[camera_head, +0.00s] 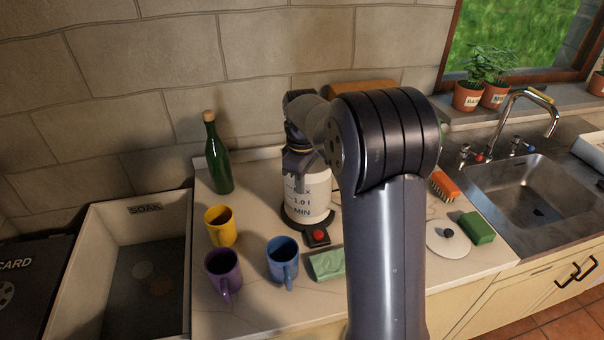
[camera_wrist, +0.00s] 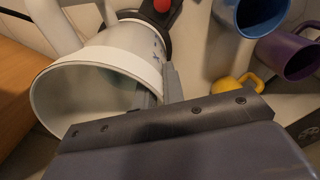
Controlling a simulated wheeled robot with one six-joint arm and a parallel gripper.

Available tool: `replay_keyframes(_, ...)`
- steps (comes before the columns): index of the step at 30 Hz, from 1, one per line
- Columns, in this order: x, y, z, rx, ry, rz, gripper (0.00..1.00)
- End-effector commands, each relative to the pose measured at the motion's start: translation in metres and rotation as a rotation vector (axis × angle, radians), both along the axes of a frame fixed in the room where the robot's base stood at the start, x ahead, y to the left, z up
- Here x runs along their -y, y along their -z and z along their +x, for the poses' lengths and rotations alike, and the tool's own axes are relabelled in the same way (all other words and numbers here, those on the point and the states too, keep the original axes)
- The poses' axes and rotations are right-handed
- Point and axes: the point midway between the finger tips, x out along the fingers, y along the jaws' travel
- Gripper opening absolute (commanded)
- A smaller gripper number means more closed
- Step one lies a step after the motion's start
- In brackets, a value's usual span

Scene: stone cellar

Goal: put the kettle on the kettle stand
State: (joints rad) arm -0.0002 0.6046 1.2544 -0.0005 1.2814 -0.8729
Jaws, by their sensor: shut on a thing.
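The white kettle (camera_head: 308,203), with level marks on its side, is upright over the black kettle stand (camera_head: 318,243), which has a red button. The kettle's bottom overlaps the stand's dark disc; I cannot tell whether it rests on it or hangs just above. My gripper (camera_head: 296,165) is at the kettle's upper wall and shut on it. In the wrist view the kettle (camera_wrist: 95,62) shows its open, lidless top, with a gripper finger (camera_wrist: 171,84) against the wall. The stand (camera_wrist: 178,28) shows partly beyond it. My arm hides part of the kettle's right side.
Yellow (camera_head: 221,228), purple (camera_head: 222,270) and blue (camera_head: 283,260) mugs stand left and in front. A green bottle (camera_head: 217,160) stands behind left. A green cloth (camera_head: 327,264) lies close in front. A lid (camera_head: 445,246), green sponge (camera_head: 477,228) and sink (camera_head: 530,190) are right.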

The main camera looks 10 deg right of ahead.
Motion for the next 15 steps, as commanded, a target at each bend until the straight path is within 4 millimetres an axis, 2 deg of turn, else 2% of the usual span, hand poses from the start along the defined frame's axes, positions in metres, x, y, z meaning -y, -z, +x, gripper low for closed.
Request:
replay_keyframes(9,0.0001,0.0008,0.0009,0.005,0.0,0.0,0.0)
replay_keyframes(10,0.0001,0.0025,-0.0001,0.0,0.0,0.0,0.11)
replay_keyframes(15,-0.0001,0.0022,-0.0001,0.0,0.0,0.0,0.25)
